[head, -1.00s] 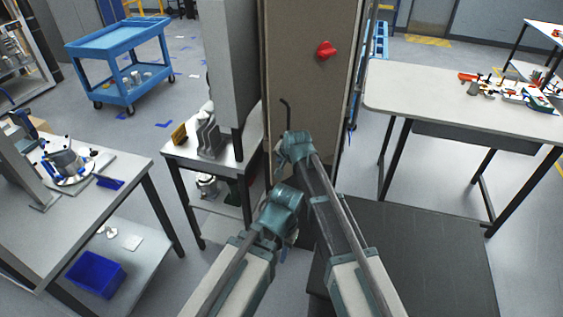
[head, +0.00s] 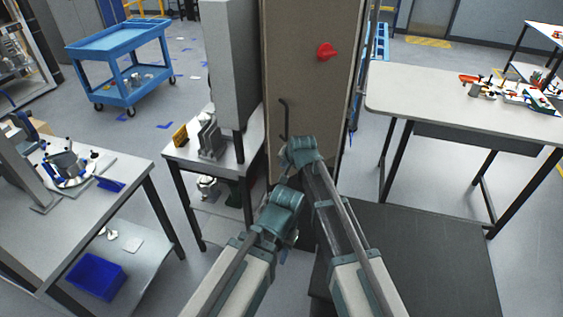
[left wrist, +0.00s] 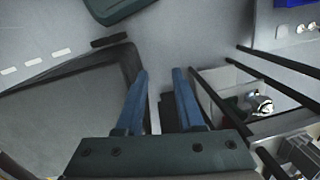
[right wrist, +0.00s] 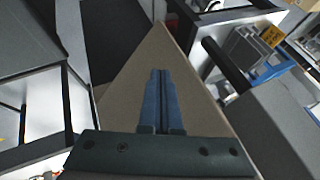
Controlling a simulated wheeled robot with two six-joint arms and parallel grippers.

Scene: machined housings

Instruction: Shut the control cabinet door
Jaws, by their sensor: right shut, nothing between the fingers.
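The tan cabinet door (head: 305,95) stands upright ahead in the head view, with a red knob (head: 326,51) and a black bar handle (head: 284,119) near its left edge. I cannot tell how far it stands open. My right wrist is low before the door, right of the handle's lower end; its fingers are hidden there. In the right wrist view my right gripper (right wrist: 161,73) is shut and empty, pointing at the tan panel (right wrist: 198,100). Whether it touches is unclear. My left gripper (left wrist: 160,74) is open and empty over the floor, lower in the head view.
A grey column (head: 230,70) and a small metal table (head: 228,163) stand left of the door. A white-topped table (head: 430,95) is at right, a workbench (head: 110,215) at left. A blue cart (head: 118,45) stands farther back. A dark mat (head: 420,250) covers floor at right.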

